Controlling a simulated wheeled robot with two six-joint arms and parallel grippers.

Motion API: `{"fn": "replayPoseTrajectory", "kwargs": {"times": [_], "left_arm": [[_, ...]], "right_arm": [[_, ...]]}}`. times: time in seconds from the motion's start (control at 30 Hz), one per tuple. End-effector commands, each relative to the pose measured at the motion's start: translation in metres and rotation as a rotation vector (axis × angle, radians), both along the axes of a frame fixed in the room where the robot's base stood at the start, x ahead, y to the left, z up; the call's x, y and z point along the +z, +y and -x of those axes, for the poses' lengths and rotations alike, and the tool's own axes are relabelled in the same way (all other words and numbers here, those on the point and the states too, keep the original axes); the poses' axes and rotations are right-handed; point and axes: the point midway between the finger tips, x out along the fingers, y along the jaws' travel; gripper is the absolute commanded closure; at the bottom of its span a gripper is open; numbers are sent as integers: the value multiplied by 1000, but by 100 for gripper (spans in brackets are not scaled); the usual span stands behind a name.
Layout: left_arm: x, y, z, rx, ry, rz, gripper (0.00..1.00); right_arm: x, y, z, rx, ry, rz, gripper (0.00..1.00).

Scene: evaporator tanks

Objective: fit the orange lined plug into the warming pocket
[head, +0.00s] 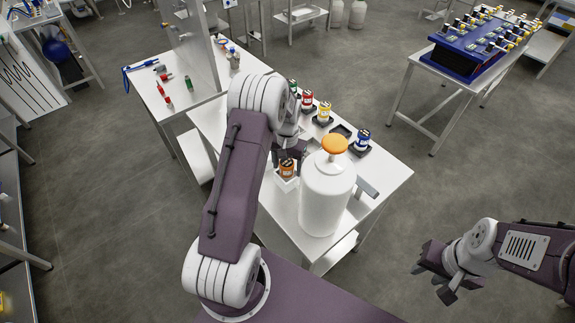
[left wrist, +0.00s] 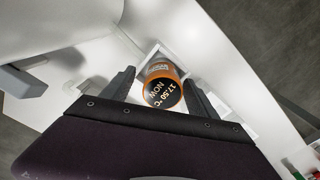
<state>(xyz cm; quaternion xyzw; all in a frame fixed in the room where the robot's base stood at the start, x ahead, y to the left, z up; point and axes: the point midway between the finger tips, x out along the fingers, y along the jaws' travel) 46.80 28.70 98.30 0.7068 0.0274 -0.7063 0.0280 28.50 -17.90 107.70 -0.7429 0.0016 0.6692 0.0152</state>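The orange lined plug (head: 287,168) stands in a white square-rimmed pocket (head: 279,183) at the table's near side, left of the white tank. In the left wrist view the plug (left wrist: 162,86) shows its dark top, reading "17.50 °C NOW", inside the white rim (left wrist: 149,51); how deep it sits I cannot tell. My left gripper (left wrist: 158,84) has its dark fingers on either side of the plug, with a gap visible on the left. In the head view my left arm partly hides these fingers. My right gripper (head: 432,281) is open and empty, away from the table at the lower right.
The white tank (head: 327,195) with an orange knob (head: 334,144) stands close by on the right. Green, red, yellow (head: 323,112) and blue (head: 362,140) plugs line the far side, with an empty dark holder (head: 341,131) among them. A blue rack (head: 480,45) stands on another table.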

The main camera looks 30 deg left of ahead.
Motion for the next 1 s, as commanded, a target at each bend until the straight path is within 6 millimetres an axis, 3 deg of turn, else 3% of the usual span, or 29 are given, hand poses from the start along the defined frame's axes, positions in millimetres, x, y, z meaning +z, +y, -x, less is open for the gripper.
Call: {"fn": "replayPoseTrajectory", "kwargs": {"times": [0.17,0.4,0.6,1.0], "left_arm": [[17,0,-2,0,-6,-1,32],[79,0,-1,0,-7,-2,32],[113,0,-1,0,-3,-1,32],[121,0,0,0,-1,0,32]], "right_arm": [[-5,0,0,0,0,0,64],[-14,0,0,0,0,0,64],[-16,0,0,0,0,0,64],[-16,0,0,0,0,0,64]]}}
